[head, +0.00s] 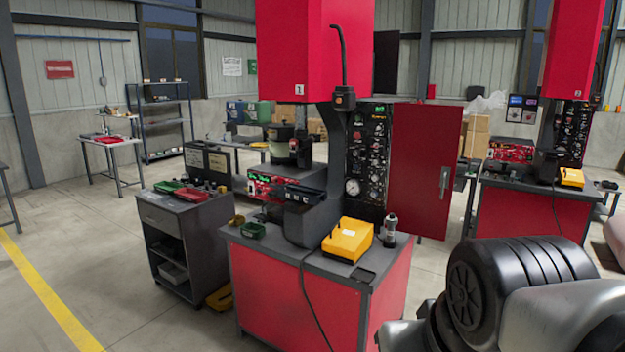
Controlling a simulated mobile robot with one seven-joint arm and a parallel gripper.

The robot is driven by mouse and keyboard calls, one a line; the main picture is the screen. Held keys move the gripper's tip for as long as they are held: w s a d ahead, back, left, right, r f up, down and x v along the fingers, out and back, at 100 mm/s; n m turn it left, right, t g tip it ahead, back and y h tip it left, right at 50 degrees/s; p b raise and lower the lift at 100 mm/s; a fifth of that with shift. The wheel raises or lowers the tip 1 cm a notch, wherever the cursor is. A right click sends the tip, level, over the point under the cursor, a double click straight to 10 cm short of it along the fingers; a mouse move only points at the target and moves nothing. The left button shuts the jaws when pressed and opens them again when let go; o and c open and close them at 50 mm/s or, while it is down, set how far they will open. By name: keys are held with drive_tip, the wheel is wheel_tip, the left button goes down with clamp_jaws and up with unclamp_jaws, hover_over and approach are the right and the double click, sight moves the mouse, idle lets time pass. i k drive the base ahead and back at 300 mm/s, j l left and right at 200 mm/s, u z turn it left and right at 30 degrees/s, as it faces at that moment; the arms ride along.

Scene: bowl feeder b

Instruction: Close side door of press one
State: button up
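Press one (305,50), marked with a white "1" on its red top housing, stands in the middle of the head view. Its red side door (418,165) stands open, swung out to the right of the press. A dark upright handle (444,182) is near the door's free edge. The opening beside the door shows a black panel (367,150) with gauges and knobs. Grey and black links of my arm fill the lower right corner, in front of and right of the press. My gripper does not show in this view.
The press's red base cabinet (290,300) carries a yellow box (347,240) and a small bottle-like item (389,230). A grey cart (182,235) with trays stands left. A second red press (572,50) stands right. Open floor lies at far left.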

sight(424, 146)
drive_tip(key=i+z, duration=0.2)
drive_tip(key=z, duration=0.15)
drive_tip(key=i+j+z, duration=0.3)
drive_tip(key=j, duration=0.4)
drive_tip(key=k+j+z, duration=0.1)
drive_tip(key=j, duration=0.35)
drive_tip(key=i+j, duration=0.15)
drive_tip(key=j, duration=0.2)
drive_tip(key=i+j+z, duration=0.1)
drive_tip(key=j, duration=0.25)
drive_tip(key=i+j, duration=0.2)
drive_tip(key=j, duration=0.15)
drive_tip(key=i, duration=1.25)
drive_tip(key=j+z, duration=0.2)
drive_tip(key=j, duration=0.15)
